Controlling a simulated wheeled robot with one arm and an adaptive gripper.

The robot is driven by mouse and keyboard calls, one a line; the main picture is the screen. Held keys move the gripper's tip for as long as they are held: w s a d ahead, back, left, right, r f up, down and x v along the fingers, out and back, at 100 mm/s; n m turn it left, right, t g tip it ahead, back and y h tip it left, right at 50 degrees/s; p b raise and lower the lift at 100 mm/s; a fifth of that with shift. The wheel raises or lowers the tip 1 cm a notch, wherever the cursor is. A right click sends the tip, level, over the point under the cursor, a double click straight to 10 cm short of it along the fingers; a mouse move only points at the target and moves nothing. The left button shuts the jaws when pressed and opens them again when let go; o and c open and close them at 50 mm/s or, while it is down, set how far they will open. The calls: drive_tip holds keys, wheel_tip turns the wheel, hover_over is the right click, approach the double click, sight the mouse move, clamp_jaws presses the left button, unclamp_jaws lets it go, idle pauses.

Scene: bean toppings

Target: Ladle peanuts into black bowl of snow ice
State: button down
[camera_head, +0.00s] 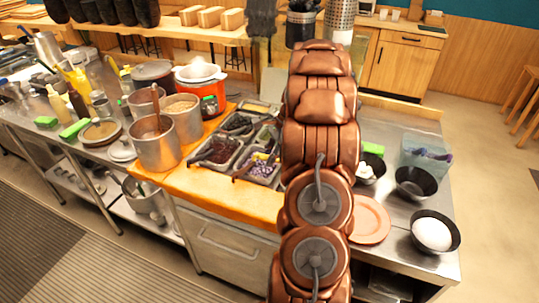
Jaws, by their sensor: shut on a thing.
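A black bowl (455,241) filled with white snow ice (433,231) sits near the front right corner of the steel counter. Metal trays (226,164) of dark and purple toppings stand left of my arm. Steel pots (154,154) stand further left, one with a brown filling and a handle sticking up. Another pot (188,125) behind it has a pale brown filling; I cannot tell whether it is peanuts. My copper arm rises through the middle of the view. My gripper is not visible, nor is anything it holds. I cannot make out a ladle in use.
An empty black bowl (416,184) and a pink plate (371,220) lie near the snow ice. Another black bowl (377,167) is partly behind my arm. A clear bin (424,154) stands behind. An orange-red cooker (207,87) and bottles crowd the left.

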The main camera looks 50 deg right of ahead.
drive_tip(key=shift+h, duration=0.3)
drive_tip(key=shift+s+d+f+b, duration=0.1)
drive_tip(key=shift+d+f+b, duration=0.3)
drive_tip(key=shift+f, duration=1)
drive_tip(key=shift+s+d+f+b, duration=0.2)
drive_tip(key=shift+f+b, duration=0.4)
drive_tip(key=shift+f, duration=0.8)
drive_tip(key=shift+s+d+f+b, duration=0.1)
drive_tip(key=shift+d+f+b, duration=0.3)
drive_tip(key=shift+f, duration=1)
drive_tip(key=shift+s+d+f+g+h, duration=0.3)
drive_tip(key=shift+d+f+h, duration=0.15)
drive_tip(key=shift+d, duration=0.3)
drive_tip(key=shift+r, duration=0.1)
drive_tip(key=shift+y, duration=0.25)
drive_tip(key=shift+d+r+p, duration=0.1)
drive_tip(key=shift+r+p, duration=0.6)
drive_tip(key=shift+r, duration=1.3)
drive_tip(key=shift+r+p, duration=0.3)
drive_tip(key=shift+r, duration=0.8)
